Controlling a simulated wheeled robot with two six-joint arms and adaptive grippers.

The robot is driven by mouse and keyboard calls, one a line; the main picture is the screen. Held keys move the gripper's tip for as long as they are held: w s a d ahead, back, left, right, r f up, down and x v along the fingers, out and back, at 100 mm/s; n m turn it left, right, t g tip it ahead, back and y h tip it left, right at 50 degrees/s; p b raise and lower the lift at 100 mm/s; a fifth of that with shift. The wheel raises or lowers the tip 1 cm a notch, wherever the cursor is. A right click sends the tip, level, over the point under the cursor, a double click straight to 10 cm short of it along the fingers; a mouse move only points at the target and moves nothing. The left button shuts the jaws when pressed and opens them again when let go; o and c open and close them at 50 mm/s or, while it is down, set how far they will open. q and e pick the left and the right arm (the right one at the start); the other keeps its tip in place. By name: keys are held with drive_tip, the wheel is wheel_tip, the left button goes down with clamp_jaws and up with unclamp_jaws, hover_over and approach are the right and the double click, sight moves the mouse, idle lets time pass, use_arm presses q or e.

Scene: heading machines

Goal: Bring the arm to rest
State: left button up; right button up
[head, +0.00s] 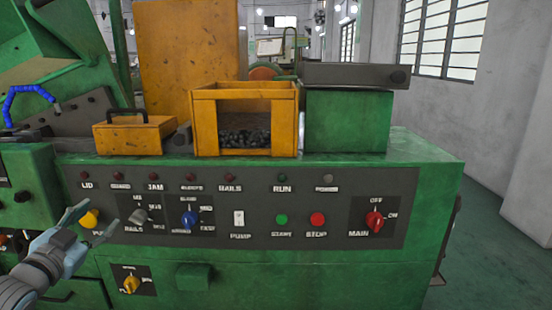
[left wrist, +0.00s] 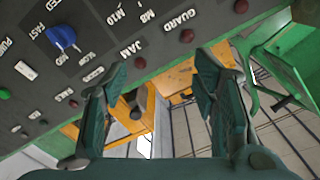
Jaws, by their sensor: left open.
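My left gripper (head: 95,221) is in front of the left part of the green machine's control panel (head: 260,256). Its two fingers are spread apart, with nothing held between them. A yellow knob (head: 90,218) shows between the fingers in the head view; I cannot tell whether they touch it. In the left wrist view the open fingers (left wrist: 162,75) are apart, with the tilted panel (left wrist: 120,25) and its blue knob (left wrist: 62,38) above and to the left. My right gripper is not in view.
The panel carries a red main switch (head: 374,221), a red stop button (head: 318,219), a green button (head: 281,219) and a lower yellow knob (head: 131,284). A yellow bin (head: 203,123) with dark pieces stands on top. Open floor (head: 500,255) lies to the right.

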use_arm(q)
drive_tip(key=a+f+n+y, duration=0.2)
drive_tip(key=a+f, duration=0.4)
drive_tip(key=a, duration=0.1)
drive_tip(key=s+a+f+n+g+y+p, duration=0.1)
drive_tip(key=s+f+g, duration=0.3)
drive_tip(key=f, duration=1.1)
drive_tip(key=s+a+f+n+g+y+p, duration=0.1)
drive_tip(key=s+f+n+g, duration=0.2)
drive_tip(key=f, duration=1.1)
drive_tip(key=s+d+f+g+h+p, duration=0.1)
drive_tip(key=s+d+f+g, duration=0.35)
drive_tip(key=s+f, duration=0.85)
drive_tip(key=s+d+f+g+h+p, duration=0.1)
drive_tip(key=s+d+f+g, duration=0.1)
drive_tip(key=s+d+f, duration=1)
drive_tip(key=s+d+g+p, duration=0.1)
drive_tip(key=s+d, duration=0.2)
drive_tip(key=s, duration=0.6)
drive_tip(key=s+d+f+g+h, duration=0.1)
drive_tip(key=s+d, duration=0.3)
drive_tip(key=s, duration=0.6)
drive_tip(key=shift+s+d+f+g+h+p, duration=0.15)
drive_tip(key=shift+d+f+g+h+p, duration=0.15)
drive_tip(key=shift+g, duration=0.35)
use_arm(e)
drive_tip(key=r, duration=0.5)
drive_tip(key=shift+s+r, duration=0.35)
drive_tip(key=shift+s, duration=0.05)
